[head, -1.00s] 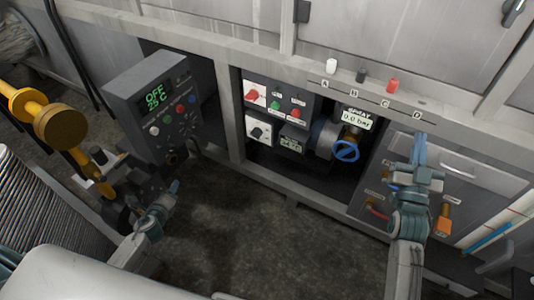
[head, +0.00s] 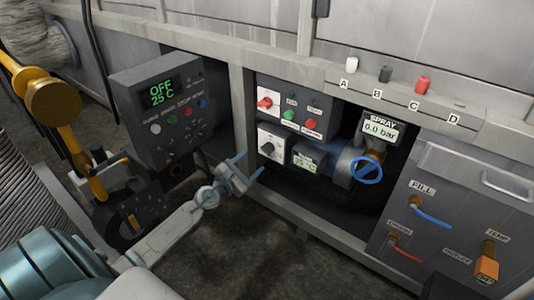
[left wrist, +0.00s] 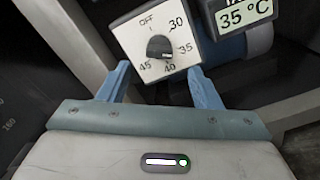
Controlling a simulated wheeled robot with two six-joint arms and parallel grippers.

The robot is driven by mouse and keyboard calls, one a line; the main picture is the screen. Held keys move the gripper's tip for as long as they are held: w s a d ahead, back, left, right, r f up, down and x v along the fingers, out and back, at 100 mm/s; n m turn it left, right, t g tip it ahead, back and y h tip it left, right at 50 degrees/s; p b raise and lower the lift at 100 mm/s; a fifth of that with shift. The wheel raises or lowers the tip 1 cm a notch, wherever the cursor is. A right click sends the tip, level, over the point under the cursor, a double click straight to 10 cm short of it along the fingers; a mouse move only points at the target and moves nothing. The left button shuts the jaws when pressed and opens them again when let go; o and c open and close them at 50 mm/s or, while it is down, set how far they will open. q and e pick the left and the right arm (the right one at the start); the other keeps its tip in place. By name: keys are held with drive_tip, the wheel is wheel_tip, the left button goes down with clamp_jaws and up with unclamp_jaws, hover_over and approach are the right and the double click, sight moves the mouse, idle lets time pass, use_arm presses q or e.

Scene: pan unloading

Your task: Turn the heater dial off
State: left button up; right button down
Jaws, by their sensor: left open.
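The heater dial is a black knob (head: 268,149) on a white square plate (head: 279,155), low in the recessed panel. In the left wrist view the knob (left wrist: 159,47) sits on its plate (left wrist: 133,38), marked OFF, 30, 35, 40 and 45. Its pointer appears to be near 40, away from OFF. My left gripper (head: 250,168) is open and empty, in front of and to the left of the dial. In the left wrist view its fingers (left wrist: 159,80) stand apart, below and either side of the knob, not closed on it. My right gripper is out of view.
A small display (left wrist: 244,15) beside the dial reads 35 °C. A red switch (head: 265,103) and green and red buttons are above. A blue valve wheel (head: 367,170) is to the right.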

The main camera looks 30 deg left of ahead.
sight(265, 151)
use_arm(q)
drive_tip(key=w, duration=0.7)
drive_tip(key=shift+w+d, duration=0.3)
drive_tip(key=shift+w, duration=0.05)
drive_tip(key=c, duration=1)
